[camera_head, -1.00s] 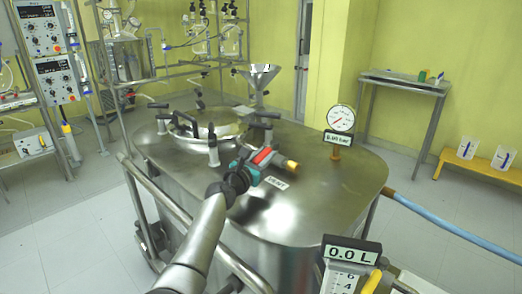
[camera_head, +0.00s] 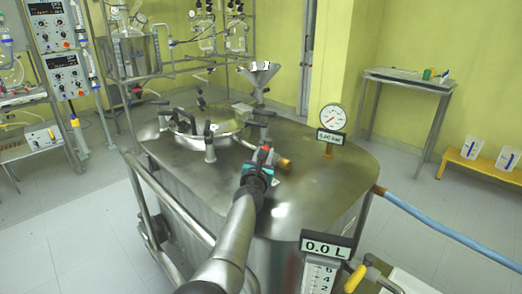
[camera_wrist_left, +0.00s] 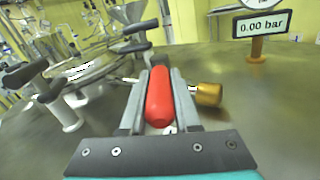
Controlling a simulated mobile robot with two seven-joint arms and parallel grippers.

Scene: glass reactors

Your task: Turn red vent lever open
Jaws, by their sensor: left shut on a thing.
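The red vent lever (camera_wrist_left: 159,96) lies lengthwise between the fingers of my left gripper (camera_wrist_left: 157,85) in the left wrist view, pointing away from the wrist. The gripper is shut on it. In the head view the left gripper (camera_head: 263,158) is over the steel vessel lid, and only a little of the red lever (camera_head: 265,154) shows between the fingers. A brass fitting (camera_wrist_left: 209,94) sits just right of the lever; it also shows in the head view (camera_head: 284,164). The valve body under the lever is mostly hidden. My right gripper is not in view.
The steel vessel (camera_head: 310,185) carries a round hatch with black clamp handles (camera_head: 210,130), a funnel (camera_head: 260,74) and a pressure gauge (camera_head: 333,118) with a 0.00 bar display (camera_wrist_left: 261,23). A 0.0 L display (camera_head: 327,247) stands in front. A blue hose (camera_head: 440,229) runs off right.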

